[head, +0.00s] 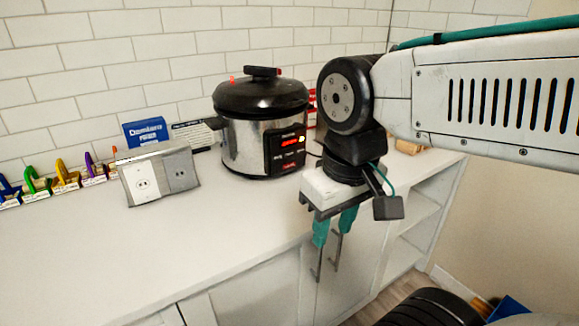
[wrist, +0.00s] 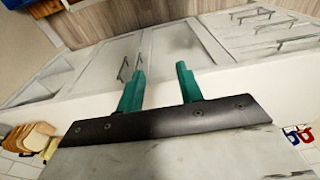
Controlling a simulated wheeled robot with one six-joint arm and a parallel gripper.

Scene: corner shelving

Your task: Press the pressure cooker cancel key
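The pressure cooker (head: 245,140) stands on the white counter against the tiled wall, upright, with a black lid and a steel body. Its dark control panel (head: 287,150) faces the front right and shows lit red marks. The cancel key is too small to tell apart. My gripper (head: 334,243) hangs in front of and to the right of the cooker, pointing down near the counter's front edge, apart from the cooker. In the wrist view my gripper (wrist: 160,85) has its two green fingers spread with nothing between them. The cooker does not show in the wrist view.
A grey outlet box (head: 158,174) stands on the counter left of the cooker, with a blue box (head: 145,130) behind it. Several colourful items (head: 60,177) line the wall at left. Bread slices (wrist: 32,138) show in the wrist view. The front of the counter (head: 180,245) is clear.

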